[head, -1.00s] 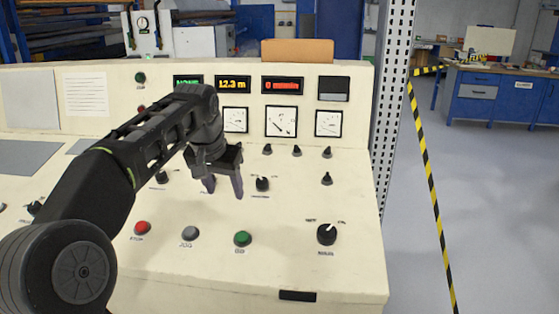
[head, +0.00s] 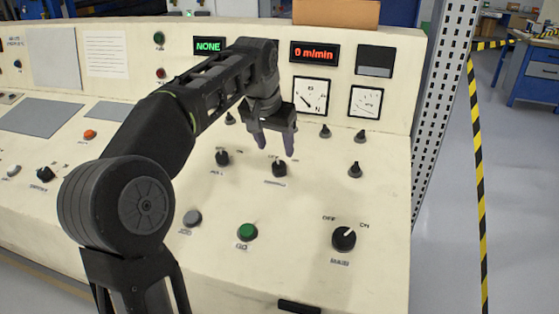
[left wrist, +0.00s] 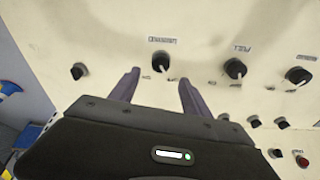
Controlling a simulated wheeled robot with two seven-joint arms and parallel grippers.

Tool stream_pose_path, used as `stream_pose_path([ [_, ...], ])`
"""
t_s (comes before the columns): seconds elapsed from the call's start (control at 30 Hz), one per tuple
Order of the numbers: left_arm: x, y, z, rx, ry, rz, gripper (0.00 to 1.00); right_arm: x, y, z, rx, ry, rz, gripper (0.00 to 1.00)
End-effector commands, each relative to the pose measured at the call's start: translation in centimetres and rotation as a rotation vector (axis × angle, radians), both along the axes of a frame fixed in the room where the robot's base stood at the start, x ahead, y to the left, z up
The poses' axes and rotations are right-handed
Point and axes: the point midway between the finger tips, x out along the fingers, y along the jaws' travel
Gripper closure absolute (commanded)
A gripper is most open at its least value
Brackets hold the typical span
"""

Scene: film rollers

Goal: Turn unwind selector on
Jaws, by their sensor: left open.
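A black rotary selector knob (head: 279,169) stands on the cream sloping console, with a small label too blurred to read surely; it may be the unwind selector. It also shows in the left wrist view (left wrist: 160,62), just beyond the fingertips and between their lines, with a pale pointer mark. My left gripper (head: 275,146) is open and empty, its fingers pointing down close above the knob. In the left wrist view the two fingers (left wrist: 159,82) are spread apart. I cannot tell whether a finger touches the knob. My right gripper is out of view.
A similar knob (head: 222,158) is to the left, and a larger OFF/ON knob (head: 343,238) is at front right. A green button (head: 247,232) and a grey button (head: 192,218) lie in front. Gauges (head: 311,97) and small knobs (head: 355,170) stand behind and right.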

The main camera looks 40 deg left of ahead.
Motion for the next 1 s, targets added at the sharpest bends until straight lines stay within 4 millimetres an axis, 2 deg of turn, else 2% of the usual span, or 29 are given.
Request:
stream_pose_path([
  [0.3, 1.6, 0.5, -4.5, -0.001, 0.004, 0.001, 0.45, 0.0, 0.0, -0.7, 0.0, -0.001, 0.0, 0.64],
  [0.5, 2.4, 0.7, -6.4, -0.001, 0.003, 0.0, 0.45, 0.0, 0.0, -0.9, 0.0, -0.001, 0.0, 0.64],
  [0.83, 2.6, 0.7, -6.6, 0.0, 0.001, 0.0, 0.45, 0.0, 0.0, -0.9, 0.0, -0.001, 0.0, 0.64],
  [1.0, 2.6, 0.7, -6.6, 0.0, 0.001, 0.0, 0.59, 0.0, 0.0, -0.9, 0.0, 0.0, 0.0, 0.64],
])
